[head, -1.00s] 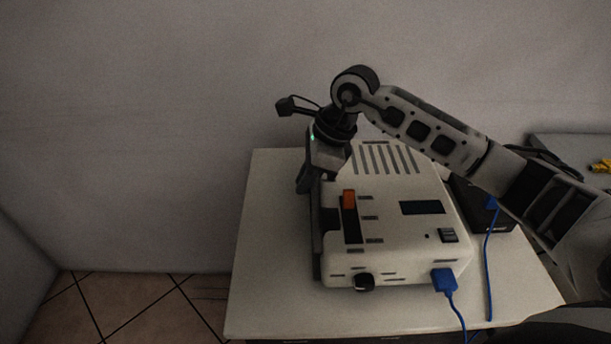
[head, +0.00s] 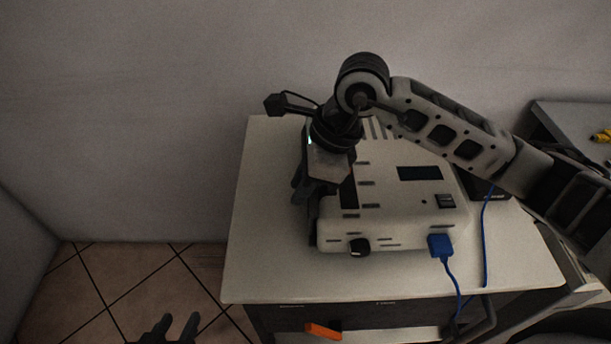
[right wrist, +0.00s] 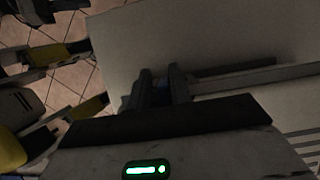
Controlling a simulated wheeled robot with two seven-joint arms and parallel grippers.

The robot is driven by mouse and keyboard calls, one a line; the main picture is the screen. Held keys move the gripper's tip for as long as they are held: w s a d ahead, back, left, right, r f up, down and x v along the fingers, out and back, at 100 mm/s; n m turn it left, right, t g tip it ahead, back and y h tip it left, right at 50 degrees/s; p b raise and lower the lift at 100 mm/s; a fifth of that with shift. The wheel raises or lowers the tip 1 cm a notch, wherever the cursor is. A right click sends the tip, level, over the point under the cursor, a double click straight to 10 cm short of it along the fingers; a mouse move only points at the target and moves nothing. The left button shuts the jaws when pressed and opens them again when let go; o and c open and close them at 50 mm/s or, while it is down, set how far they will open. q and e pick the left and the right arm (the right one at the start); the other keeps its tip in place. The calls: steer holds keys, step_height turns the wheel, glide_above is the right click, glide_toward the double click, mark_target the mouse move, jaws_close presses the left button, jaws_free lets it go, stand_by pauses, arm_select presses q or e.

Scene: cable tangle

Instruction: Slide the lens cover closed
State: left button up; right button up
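A white box-shaped projector (head: 405,210) stands on the white table. A dark slot (head: 348,196) runs along its top near the left side, partly covered by my right gripper. The orange tab seen in this slot earlier is hidden now. I cannot make out the lens cover itself. My right gripper (head: 304,200) points down at the projector's left edge. In the right wrist view its two dark fingers (right wrist: 162,88) are close together, and what lies between them is too dark to tell. My left gripper (head: 176,328) is open and empty, low over the floor, left of the table.
A black knob (head: 359,247) and a blue plug (head: 440,245) with its cable are at the projector's near side. A dark box (head: 490,190) sits behind its right side. An orange piece (head: 323,330) shows below the table's front edge. The table's left part (head: 262,220) is clear.

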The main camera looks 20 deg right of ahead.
steer(key=shift+o, duration=0.6)
steer(key=shift+s, duration=0.1)
steer(key=shift+r, duration=0.1)
steer(key=shift+d+r, duration=0.1)
steer(key=shift+r, duration=0.15)
steer(key=v, duration=1.5)
steer(key=shift+d, duration=0.1)
